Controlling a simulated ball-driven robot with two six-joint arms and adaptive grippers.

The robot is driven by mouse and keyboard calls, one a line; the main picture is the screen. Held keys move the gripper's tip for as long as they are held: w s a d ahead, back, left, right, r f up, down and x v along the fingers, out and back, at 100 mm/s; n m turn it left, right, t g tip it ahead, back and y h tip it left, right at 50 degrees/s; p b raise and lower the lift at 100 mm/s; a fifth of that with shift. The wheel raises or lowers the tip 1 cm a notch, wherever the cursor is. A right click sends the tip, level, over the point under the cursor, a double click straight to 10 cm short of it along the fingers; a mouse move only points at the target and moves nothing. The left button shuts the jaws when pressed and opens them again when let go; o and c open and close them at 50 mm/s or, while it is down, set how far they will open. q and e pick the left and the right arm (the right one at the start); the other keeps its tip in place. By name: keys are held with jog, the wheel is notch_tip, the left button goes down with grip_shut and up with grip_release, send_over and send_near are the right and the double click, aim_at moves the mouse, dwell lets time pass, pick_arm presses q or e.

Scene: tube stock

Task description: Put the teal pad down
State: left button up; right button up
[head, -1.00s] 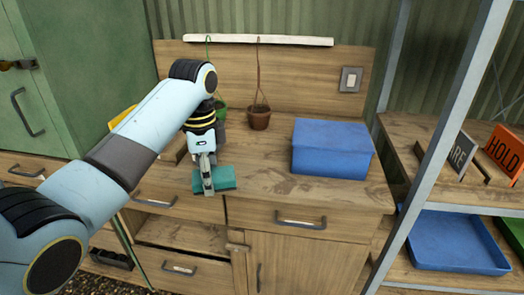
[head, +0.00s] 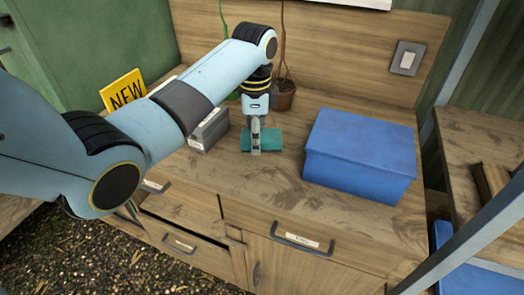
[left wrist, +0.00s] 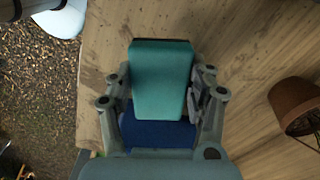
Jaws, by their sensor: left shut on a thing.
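My left gripper (head: 255,150) is shut on the teal pad (head: 273,138) over the left part of the wooden worktop (head: 235,185). In the left wrist view the teal pad (left wrist: 162,80) lies between the two fingers (left wrist: 160,105). Part of the pad is behind the gripper in the head view. I cannot tell whether the pad touches the worktop. My right gripper is not in view.
A blue box (head: 362,150) stands to the right on the worktop. Grey boxes (head: 208,130) and a yellow NEW sign (head: 123,91) are to the left. A plant pot (head: 285,97) is behind. Worktop in front of the pad is clear.

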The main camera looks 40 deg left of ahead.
aim_at(257, 162)
pick_arm(q)
jog(key=shift+f, duration=1.05)
notch_tip(257, 162, down, 3)
jog(key=shift+f, duration=0.2)
jog(key=shift+w+f, duration=0.1)
jog(key=shift+f, duration=0.05)
jog(key=o, duration=0.6)
jog(key=shift+f, duration=0.15)
jog(key=shift+c, duration=0.2)
jog(key=o, duration=0.5)
jog(key=shift+c, duration=0.2)
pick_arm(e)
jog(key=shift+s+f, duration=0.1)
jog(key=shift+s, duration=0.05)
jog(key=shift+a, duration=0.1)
